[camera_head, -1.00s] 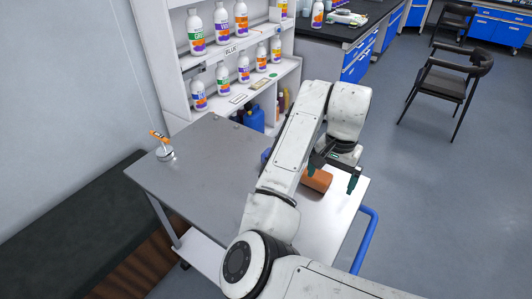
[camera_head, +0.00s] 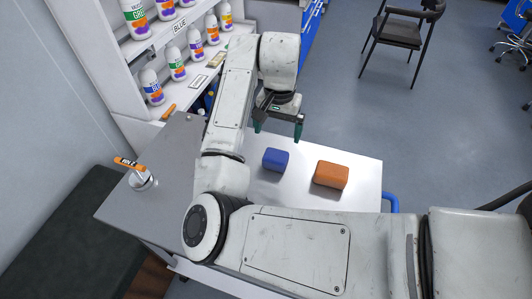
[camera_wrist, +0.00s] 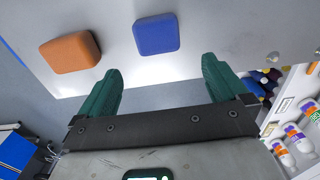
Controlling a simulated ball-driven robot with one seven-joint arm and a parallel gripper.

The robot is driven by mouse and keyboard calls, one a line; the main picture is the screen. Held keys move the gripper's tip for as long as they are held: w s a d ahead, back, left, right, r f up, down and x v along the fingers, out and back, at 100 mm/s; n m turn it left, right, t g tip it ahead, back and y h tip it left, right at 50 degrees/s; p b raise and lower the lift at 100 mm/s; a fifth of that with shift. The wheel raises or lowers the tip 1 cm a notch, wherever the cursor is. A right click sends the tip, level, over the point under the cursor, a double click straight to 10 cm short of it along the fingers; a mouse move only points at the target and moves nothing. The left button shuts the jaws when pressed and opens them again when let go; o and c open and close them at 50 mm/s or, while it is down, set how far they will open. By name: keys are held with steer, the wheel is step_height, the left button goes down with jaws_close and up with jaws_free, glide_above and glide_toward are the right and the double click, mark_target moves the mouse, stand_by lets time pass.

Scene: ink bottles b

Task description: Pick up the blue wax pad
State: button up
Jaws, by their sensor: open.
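The blue wax pad (camera_head: 275,160) lies on the light part of the table top, a small rounded block. It also shows in the wrist view (camera_wrist: 156,34), beyond my fingertips and between their lines, apart from them. My gripper (camera_head: 278,132) is open and empty, its two green fingers set wide apart. It is above the far edge of the table, beyond the blue pad in the head view. In the wrist view the fingers of my gripper (camera_wrist: 160,75) show at the lower middle.
A larger orange block (camera_head: 331,175) lies to the right of the blue pad. A white shelf with several bottles (camera_head: 152,86) rises behind. A blue handle (camera_head: 391,202) is at the table's right.

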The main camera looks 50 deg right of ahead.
mark_target(277, 152)
step_height(277, 152, down, 4)
steer(key=shift+f, duration=0.25)
steer(key=shift+s+a+f+p, duration=0.1)
steer(key=shift+f+p, duration=0.35)
steer(key=shift+f, duration=2.3)
steer(key=c, duration=1)
steer(key=shift+r, duration=0.1)
steer(key=shift+r, duration=0.5)
steer(key=s+a+r, duration=0.1)
steer(key=s+r, duration=0.3)
steer(key=s+a+r, duration=0.1)
steer(key=s+r, duration=0.3)
steer(key=s, duration=0.1)
steer(key=s+a+r, duration=0.2)
steer(key=s+r, duration=0.2)
steer(key=shift+s, duration=0.25)
